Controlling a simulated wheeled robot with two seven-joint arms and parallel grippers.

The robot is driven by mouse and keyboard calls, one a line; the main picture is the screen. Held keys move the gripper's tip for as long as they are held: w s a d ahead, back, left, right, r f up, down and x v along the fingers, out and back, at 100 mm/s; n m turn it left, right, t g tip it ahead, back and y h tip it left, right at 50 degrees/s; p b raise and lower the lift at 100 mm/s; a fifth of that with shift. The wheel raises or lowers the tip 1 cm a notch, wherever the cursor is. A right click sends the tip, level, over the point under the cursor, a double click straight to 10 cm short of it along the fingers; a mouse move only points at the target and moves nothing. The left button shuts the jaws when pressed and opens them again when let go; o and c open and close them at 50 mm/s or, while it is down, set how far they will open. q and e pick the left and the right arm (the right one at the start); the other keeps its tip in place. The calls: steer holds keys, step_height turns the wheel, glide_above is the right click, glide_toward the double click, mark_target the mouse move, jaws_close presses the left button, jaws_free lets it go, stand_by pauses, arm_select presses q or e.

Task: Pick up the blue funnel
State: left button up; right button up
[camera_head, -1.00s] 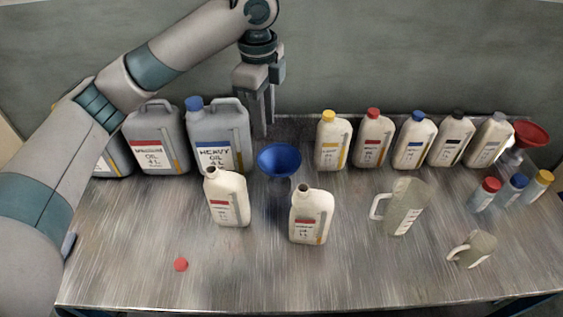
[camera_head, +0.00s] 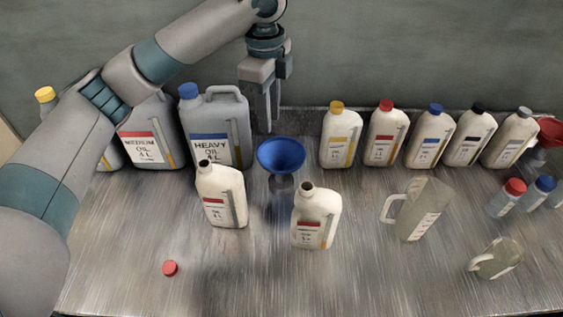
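The blue funnel (camera_head: 281,156) stands upright with its wide mouth up, on a dark stand or base, near the middle back of the metal table. My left gripper (camera_head: 267,128) hangs above and just behind the funnel, slightly to its left, with its fingers pointing down. The fingers look apart from the funnel, and nothing shows between them. The gap between the two fingers is narrow in this view, and the fingers partly overlap. My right gripper is not in view.
Two uncapped white bottles (camera_head: 221,194) (camera_head: 316,215) stand in front of the funnel. Large grey cans (camera_head: 218,130) are at its left, capped bottles (camera_head: 341,135) at its right. Jugs (camera_head: 417,208) (camera_head: 496,258) stand at right. A red cap (camera_head: 170,268) lies front left on the table (camera_head: 240,285).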

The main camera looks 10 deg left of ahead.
arm_select(q)
steer(key=p, duration=0.4)
glide_above(272, 170)
step_height(272, 170, down, 12)
steer(key=shift+s, duration=0.2)
steer(key=shift+d+f, duration=0.1)
steer(key=f+p, duration=0.2)
steer(key=f, duration=0.2)
steer(key=shift+w+f, duration=0.2)
steer(key=shift+f, duration=0.4)
steer(key=shift+c, duration=0.3)
